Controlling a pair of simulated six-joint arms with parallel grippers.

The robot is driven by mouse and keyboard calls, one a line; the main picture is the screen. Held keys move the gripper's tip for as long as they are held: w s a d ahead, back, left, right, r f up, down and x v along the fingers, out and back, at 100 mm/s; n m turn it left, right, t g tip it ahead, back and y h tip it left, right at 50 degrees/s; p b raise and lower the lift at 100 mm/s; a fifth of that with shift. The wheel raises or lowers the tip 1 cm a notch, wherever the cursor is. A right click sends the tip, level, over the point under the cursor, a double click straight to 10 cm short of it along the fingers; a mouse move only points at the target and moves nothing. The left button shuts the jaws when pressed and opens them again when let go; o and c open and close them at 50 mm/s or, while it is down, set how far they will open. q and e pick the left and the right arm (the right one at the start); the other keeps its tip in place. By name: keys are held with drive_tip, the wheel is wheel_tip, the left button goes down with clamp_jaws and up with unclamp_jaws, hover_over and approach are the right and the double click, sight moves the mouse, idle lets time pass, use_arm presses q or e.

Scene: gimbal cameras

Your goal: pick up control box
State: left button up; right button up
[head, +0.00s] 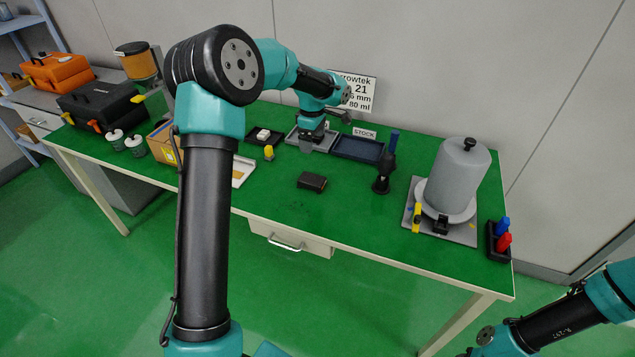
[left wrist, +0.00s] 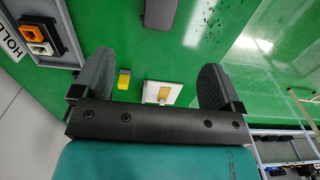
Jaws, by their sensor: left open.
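A small dark brown-black box (head: 312,181), the likeliest control box, lies flat near the middle of the green table in the head view. My left gripper (head: 307,146) points down over the grey tray area at the back of the table, behind and apart from the box.
A black stand (head: 382,180) and a grey canister (head: 458,175) stand farther right. Table around the dark box is clear.

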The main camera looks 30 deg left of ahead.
use_arm(q)
approach(312, 179)
wheel_tip(312, 179, down, 5)
drive_tip(key=shift+w+d+f, duration=0.1)
drive_tip(key=shift+w+d, duration=0.05)
idle(0.4)
drive_tip(key=shift+f, duration=2.5)
drive_tip(key=shift+f, duration=0.15)
drive_tip(key=shift+c, duration=0.2)
drive_tip(key=c, duration=1)
drive_tip(key=shift+c, duration=0.2)
